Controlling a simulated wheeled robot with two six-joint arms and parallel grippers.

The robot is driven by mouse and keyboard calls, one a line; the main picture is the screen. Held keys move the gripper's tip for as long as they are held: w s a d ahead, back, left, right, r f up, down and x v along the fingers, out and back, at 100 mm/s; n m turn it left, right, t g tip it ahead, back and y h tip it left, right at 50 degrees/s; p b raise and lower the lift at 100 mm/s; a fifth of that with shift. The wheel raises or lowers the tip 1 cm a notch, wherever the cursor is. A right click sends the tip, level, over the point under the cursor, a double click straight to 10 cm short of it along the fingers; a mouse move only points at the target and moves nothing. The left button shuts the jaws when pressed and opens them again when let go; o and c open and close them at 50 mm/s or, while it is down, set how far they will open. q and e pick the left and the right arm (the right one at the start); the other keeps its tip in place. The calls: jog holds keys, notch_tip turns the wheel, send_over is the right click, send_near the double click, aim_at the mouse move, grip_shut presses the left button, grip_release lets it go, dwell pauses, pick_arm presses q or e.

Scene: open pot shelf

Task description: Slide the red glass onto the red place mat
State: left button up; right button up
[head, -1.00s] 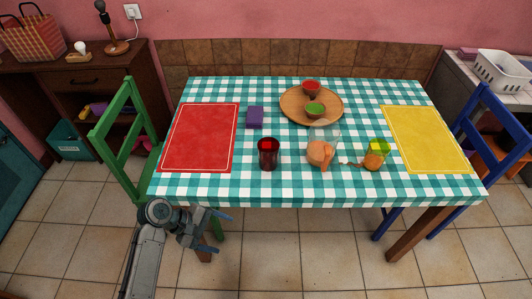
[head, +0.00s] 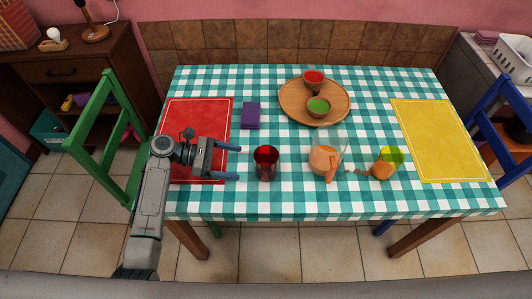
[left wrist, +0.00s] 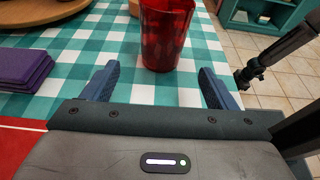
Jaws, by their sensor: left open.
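The red glass (head: 266,163) stands upright on the checked tablecloth, to the right of the red place mat (head: 198,110). My left gripper (head: 239,163) is open and empty above the right part of the mat, with its fingers pointing right toward the glass. In the left wrist view the red glass (left wrist: 166,35) stands just beyond and between the two open fingertips (left wrist: 160,80), not between the fingers. The arm hides part of the mat in the head view. My right gripper is not in view.
A purple stack of napkins (head: 251,115) lies between mat and tray. A round wooden tray (head: 290,100) holds small bowls. A yellow mat (head: 440,140) lies at the right.

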aim_at(256, 166)
pick_arm(q)
jog(key=shift+s+d+f+b, duration=0.2)
jog(key=shift+d+b, duration=0.1)
jog(key=shift+d, duration=0.15)
jog(key=b+x, duration=0.3)
jog(key=x, duration=0.2)
jog(key=shift+w+a+f, duration=0.1)
jog(key=shift+d+p, duration=0.7)
jog(key=shift+d, duration=0.3)
jog(key=shift+d+f, duration=0.15)
jog(key=shift+d, duration=0.5)
jog(key=shift+d+f, duration=0.2)
jog(key=shift+d, duration=0.05)
jog(key=c, duration=0.7)
